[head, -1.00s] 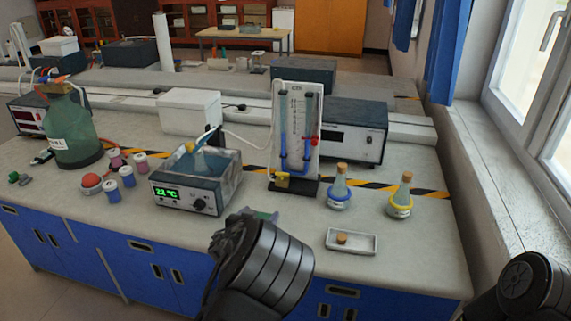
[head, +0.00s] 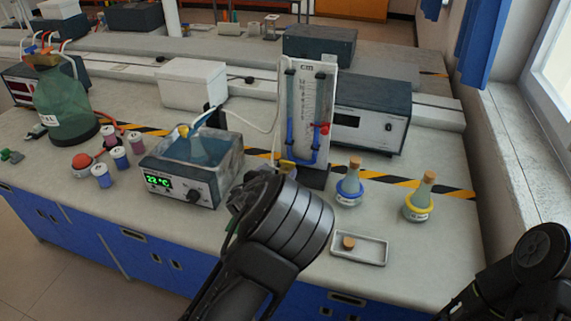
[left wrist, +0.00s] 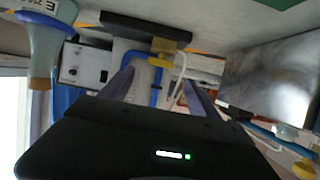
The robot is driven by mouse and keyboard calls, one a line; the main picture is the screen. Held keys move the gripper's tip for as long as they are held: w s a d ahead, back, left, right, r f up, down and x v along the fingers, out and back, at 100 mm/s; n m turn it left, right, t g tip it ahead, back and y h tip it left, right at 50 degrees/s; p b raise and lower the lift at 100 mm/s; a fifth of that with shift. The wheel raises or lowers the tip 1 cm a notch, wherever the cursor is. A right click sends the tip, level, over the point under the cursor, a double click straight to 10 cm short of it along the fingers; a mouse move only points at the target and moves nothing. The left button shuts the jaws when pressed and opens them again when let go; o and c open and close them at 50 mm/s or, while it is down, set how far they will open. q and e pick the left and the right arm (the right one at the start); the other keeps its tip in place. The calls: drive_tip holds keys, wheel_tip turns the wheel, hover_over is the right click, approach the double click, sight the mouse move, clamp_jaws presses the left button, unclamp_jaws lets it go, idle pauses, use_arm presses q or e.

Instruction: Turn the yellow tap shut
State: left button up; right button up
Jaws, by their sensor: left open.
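The yellow tap (head: 286,166) is at the foot of the U-tube stand (head: 309,110), which has blue liquid in its tubes. In the head view my left wrist covers most of the tap. In the left wrist view the picture is turned over, and the yellow tap (left wrist: 163,46) shows beside the dark stand base, beyond my fingers. My left gripper (left wrist: 158,82) is open, with its two fingers apart and pointing toward the tap. I see no contact with it. In the head view my left fingertips are hidden behind the wrist. My right gripper is out of view; only part of that arm shows.
A water bath (head: 190,170) stands left of the stand. A blue-ringed flask (head: 350,185) and a yellow-ringed flask (head: 421,198) stand to the right. A white tray (head: 372,254) with a cork lies in front. A grey instrument box (head: 372,110) is behind.

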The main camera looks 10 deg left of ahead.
sight(287, 163)
use_arm(q)
drive_tip(key=p+x, duration=0.1)
drive_tip(key=x, duration=0.6)
drive_tip(key=shift+w+f, duration=0.15)
drive_tip(key=shift+w, duration=0.2)
drive_tip(key=shift+c, duration=0.4)
drive_tip(key=c, duration=1.3)
